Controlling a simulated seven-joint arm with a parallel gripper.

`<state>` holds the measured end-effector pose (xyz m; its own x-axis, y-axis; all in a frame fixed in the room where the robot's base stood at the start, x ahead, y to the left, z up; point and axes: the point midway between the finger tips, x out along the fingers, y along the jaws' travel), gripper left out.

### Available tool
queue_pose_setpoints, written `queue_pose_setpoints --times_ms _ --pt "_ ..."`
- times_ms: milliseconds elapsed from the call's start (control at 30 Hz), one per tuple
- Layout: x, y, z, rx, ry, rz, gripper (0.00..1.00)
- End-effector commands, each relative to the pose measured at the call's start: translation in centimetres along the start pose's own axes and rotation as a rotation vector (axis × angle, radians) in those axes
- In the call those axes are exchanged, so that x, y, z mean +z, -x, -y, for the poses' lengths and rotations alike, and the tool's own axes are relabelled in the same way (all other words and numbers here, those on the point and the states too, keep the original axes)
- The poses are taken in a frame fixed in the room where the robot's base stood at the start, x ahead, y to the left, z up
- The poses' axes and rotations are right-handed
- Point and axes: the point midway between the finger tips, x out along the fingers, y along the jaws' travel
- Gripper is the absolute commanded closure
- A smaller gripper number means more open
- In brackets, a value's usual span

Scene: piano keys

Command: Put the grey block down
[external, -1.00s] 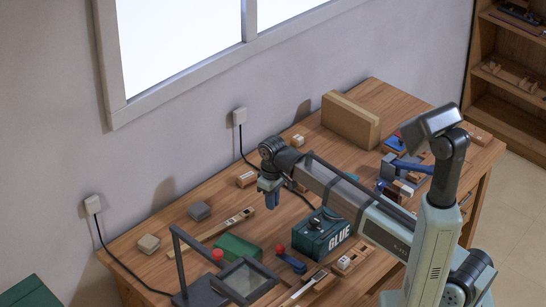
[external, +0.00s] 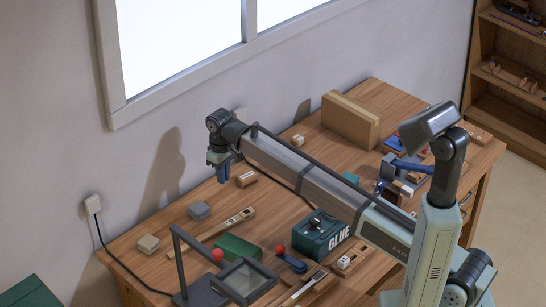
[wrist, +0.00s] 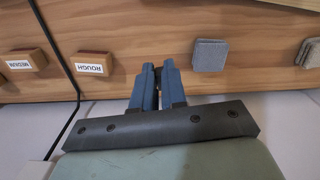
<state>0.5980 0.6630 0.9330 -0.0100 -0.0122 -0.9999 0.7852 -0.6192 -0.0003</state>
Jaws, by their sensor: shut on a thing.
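The grey block (external: 199,210) lies on the wooden table near a long wooden strip. In the wrist view it (wrist: 210,55) is to the right of the fingers and apart from them. My gripper (external: 222,180) is in the air near the wall side of the table, fingers pointing down. In the wrist view my gripper (wrist: 158,72) has its two blue fingers close together, with a small dark thing between the tips. What that thing is cannot be made out.
A beige block (external: 148,243), the wooden strip (external: 226,226), a green GLUE box (external: 321,233) and a framed magnifier (external: 244,279) are on the table. A black cable crosses the table.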

Motion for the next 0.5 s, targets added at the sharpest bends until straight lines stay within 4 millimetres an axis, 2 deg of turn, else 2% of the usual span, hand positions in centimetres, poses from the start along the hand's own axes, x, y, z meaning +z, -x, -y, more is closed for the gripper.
queue_pose_setpoints --times_ms 33,100,333,500 --pt "-1.4 0.2 0.0 0.0 -0.014 -0.003 1.0" --pt "-2.0 0.3 -0.1 0.0 -0.046 -0.008 1.0" --pt "-1.8 -0.4 -0.1 -0.001 -0.117 -0.016 1.0" --pt "-1.7 -2.6 -0.1 -0.001 -0.119 -0.014 1.0"
